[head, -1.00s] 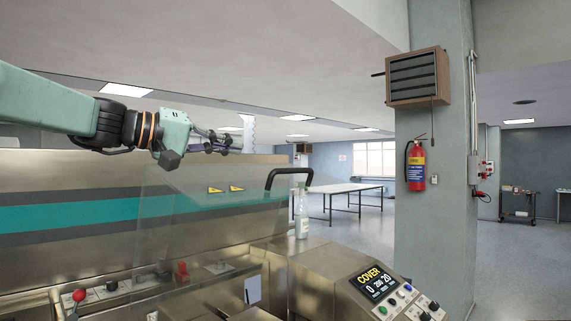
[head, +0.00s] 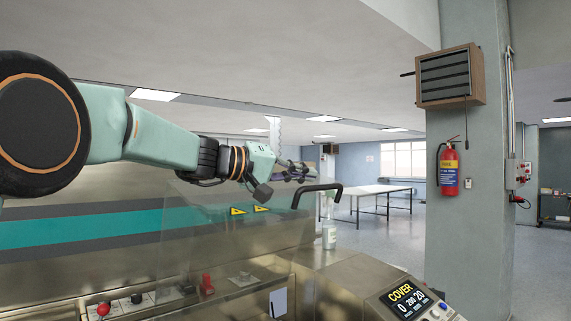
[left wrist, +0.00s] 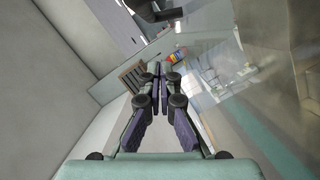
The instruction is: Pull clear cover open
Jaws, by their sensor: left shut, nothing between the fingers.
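The clear cover (head: 185,235) is a see-through panel over the machine's working area, tilted and seen at an angle. A black bar handle (head: 327,186) is at its upper right edge in the head view. My left gripper (head: 312,171) is just above and to the left of this handle, near it but not around it; whether they touch I cannot tell. In the left wrist view my left gripper (left wrist: 158,76) has its fingertips together with nothing between them. Clear panel (left wrist: 210,75) shows to the right of the fingers there. My right gripper is not in view.
The control panel (head: 408,298) reads COVER. A clear bottle (head: 329,236) stands behind the handle's lower end. A red knob (head: 103,309) is at the lower left. A pillar with a fire extinguisher (head: 448,168) stands at the right. The air above the handle looks free.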

